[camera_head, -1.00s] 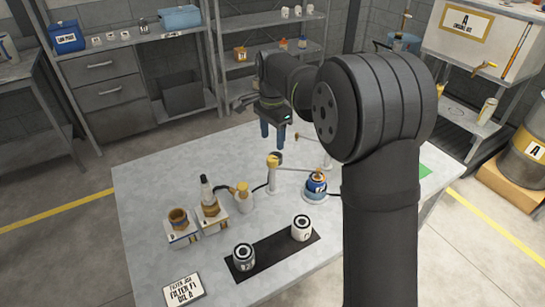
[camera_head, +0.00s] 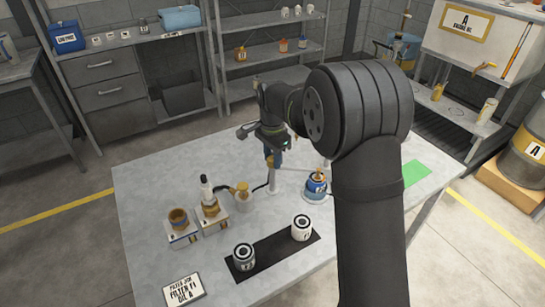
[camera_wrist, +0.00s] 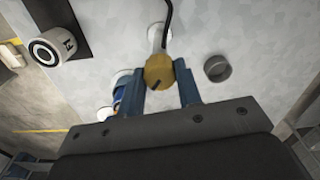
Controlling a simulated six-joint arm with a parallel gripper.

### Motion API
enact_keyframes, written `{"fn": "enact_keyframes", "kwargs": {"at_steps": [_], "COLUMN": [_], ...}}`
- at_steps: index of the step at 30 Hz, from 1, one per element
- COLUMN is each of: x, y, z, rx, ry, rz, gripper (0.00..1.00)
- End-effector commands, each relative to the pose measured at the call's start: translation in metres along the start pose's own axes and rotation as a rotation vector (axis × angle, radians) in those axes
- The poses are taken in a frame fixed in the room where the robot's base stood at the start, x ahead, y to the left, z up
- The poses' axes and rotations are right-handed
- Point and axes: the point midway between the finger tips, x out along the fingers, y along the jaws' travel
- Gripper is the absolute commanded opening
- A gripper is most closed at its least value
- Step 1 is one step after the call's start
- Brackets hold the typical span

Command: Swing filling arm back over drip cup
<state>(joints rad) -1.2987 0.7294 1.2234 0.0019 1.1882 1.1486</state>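In the wrist view the brass knob (camera_wrist: 158,72) sits between the blue fingertips of my gripper (camera_wrist: 157,70). My gripper (camera_head: 272,160) also hangs at the post in the head view. The blue jar is partly behind the left finger.
Two white canisters (camera_head: 244,257) (camera_head: 302,228) stand on a black mat (camera_head: 272,254) at the front. A label card (camera_head: 184,290) lies front left. A green patch (camera_head: 415,173) is at right.

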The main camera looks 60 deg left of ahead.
Motion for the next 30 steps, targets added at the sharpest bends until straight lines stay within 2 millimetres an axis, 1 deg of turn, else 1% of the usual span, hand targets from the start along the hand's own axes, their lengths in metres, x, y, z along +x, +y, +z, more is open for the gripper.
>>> {"fn": "enact_keyframes", "kwargs": {"at_steps": [1,3,11,17,23,30], "x": [-0.0002,-0.0003,-0.0004,-0.0003,-0.0003,-0.0002], "y": [-0.0001,-0.0001,-0.0002,-0.0003,-0.0004,-0.0006], "z": [0.0,0.0,0.0,-0.0001,-0.0003,-0.0003], "rx": [0.0,0.0,-0.012,-0.082,-0.225,-0.451], "ry": [0.0,0.0,0.0,0.001,0.002,0.002], "rz": [0.0,-0.001,0.0,0.0,0.001,0.001], "gripper": [0.14,0.0,0.0,0.0,0.0,0.0]}}
